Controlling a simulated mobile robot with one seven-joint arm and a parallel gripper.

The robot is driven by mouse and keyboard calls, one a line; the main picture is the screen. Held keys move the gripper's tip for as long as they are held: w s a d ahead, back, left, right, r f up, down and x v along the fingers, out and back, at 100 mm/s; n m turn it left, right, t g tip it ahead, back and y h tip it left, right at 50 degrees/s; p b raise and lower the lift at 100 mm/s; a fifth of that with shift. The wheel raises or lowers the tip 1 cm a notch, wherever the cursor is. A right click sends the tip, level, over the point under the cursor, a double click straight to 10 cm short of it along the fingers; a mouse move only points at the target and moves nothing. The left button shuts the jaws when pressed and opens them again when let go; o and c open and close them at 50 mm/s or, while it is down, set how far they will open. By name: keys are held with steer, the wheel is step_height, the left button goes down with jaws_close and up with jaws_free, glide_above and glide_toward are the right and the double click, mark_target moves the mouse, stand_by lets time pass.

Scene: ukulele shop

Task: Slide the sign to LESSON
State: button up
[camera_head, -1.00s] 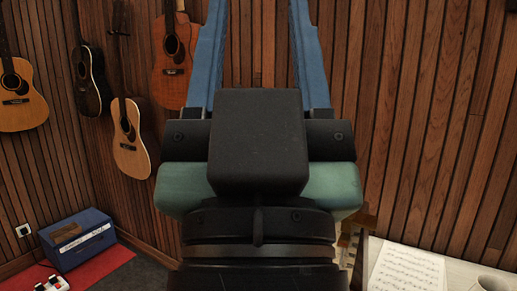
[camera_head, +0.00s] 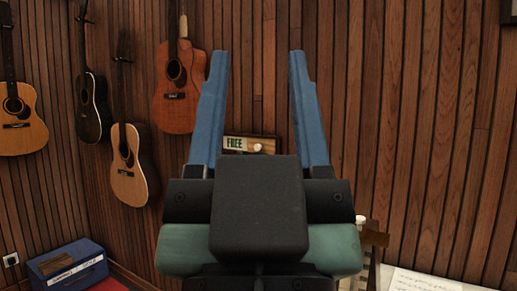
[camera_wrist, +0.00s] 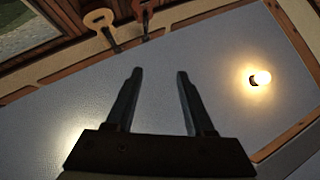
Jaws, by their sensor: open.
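The sign (camera_head: 236,143) is on the wood-panelled wall in the head view, seen between my gripper's fingers. It shows the word FREE in green on a light panel in a wooden frame. A pale round knob (camera_head: 257,148) sits to the right of the word. The lower part and right end of the sign are partly hidden by my gripper. My gripper (camera_head: 255,55) is open and empty, its two blue fingers pointing up, with the tips above the sign in the picture. In the wrist view my gripper (camera_wrist: 159,72) points at the ceiling, and the sign does not show there.
Several guitars (camera_head: 128,165) hang on the wall at left. A blue amplifier (camera_head: 66,273) stands on the floor at lower left. A table with sheet music (camera_head: 410,281) is at lower right. A lit bulb (camera_wrist: 260,78) is on the ceiling.

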steer(key=shift+r+p, duration=0.3)
steer(key=c, duration=0.5)
step_height(320, 180, up, 13)
steer(key=p, duration=1.3)
jaws_close()
steer(key=shift+f, duration=0.1)
steer(key=shift+f, duration=0.1)
steer(key=shift+w, duration=0.15)
